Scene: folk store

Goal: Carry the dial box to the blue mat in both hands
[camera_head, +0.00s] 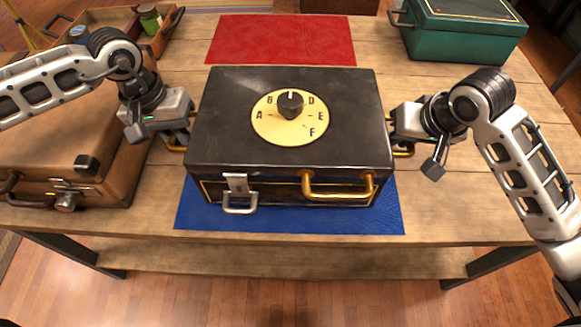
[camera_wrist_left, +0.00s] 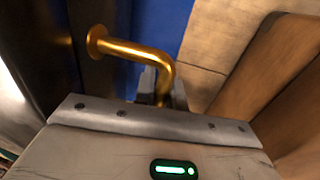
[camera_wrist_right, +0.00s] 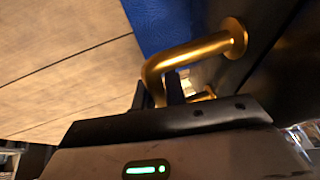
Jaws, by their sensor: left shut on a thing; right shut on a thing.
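The dial box (camera_head: 230,147) is black with gold trim, a yellow lettered dial and a black knob on its lid. It is over the blue mat (camera_head: 300,223), whose front part shows below it. I cannot tell whether the box touches the mat. My left gripper (camera_head: 178,140) is shut on the box's left brass side handle, which also shows in the left wrist view (camera_wrist_left: 135,48). My right gripper (camera_head: 402,146) is shut on the right brass side handle, seen in the right wrist view (camera_wrist_right: 190,52). The box looks level.
A brown case (camera_head: 60,135) stands close on the left, beside my left gripper. A red mat (camera_head: 281,38) lies behind the box. A green box (camera_head: 465,32) is at the back right, and a wooden tray with jars (camera_head: 108,22) at the back left. The right table area is clear.

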